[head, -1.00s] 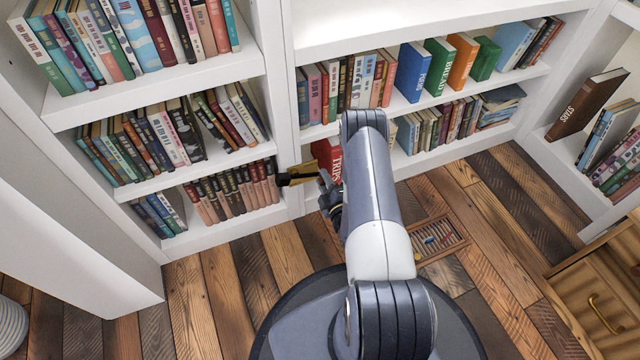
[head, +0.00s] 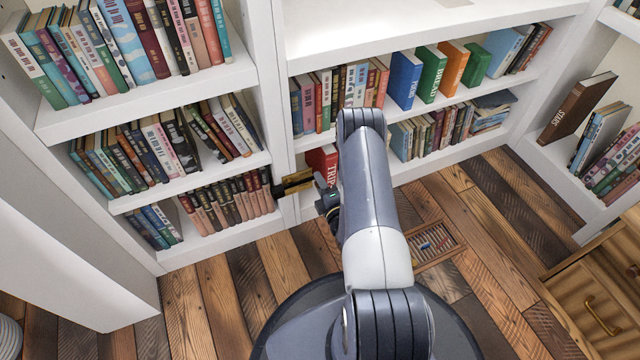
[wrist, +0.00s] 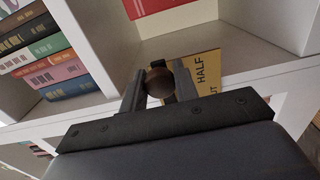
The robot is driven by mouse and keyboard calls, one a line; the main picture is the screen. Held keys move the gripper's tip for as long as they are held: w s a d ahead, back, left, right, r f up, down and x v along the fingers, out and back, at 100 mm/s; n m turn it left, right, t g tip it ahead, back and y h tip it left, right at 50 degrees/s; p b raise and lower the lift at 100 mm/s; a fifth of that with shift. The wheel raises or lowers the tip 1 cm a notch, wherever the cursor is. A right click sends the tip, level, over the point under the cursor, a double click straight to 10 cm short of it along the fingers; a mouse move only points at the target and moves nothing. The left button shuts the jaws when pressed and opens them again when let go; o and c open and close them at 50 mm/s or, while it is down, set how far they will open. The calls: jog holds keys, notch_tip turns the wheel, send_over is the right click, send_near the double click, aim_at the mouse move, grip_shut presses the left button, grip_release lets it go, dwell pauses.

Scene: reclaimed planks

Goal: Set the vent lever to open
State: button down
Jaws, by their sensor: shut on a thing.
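The lever's round brown knob (wrist: 159,82) sits between the two dark fingers of my gripper (wrist: 158,76) in the wrist view. My gripper is shut on it. A yellow plate (wrist: 204,72) is just behind and to the right, with "HALF" and part of another word, ending in "UT", readable. The rest of the plate's lettering is hidden by my fingers and wrist. In the head view the plate (head: 298,178) shows as a small brass-yellow piece at the shelf upright, with my gripper (head: 322,184) right beside it. The lever's exact setting cannot be read.
White bookshelves full of books surround the plate. A red book (head: 322,163) stands just behind my gripper. A floor grille (head: 434,244) lies in the planks to the right. A wooden drawer unit (head: 598,290) stands at the right. The plank floor in front is mostly clear.

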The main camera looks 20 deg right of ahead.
jog(key=c, duration=1.1)
grip_release()
jog(key=shift+c, duration=0.2)
jog(key=s+p, duration=0.3)
jog(key=s, duration=0.8)
jog(key=shift+w, duration=0.1)
jog(key=w+b, duration=0.3)
jog(key=w, duration=0.8)
jog(key=shift+s+f+m, duration=0.1)
jog(key=shift+f+m, duration=0.05)
jog(key=shift+m, duration=0.15)
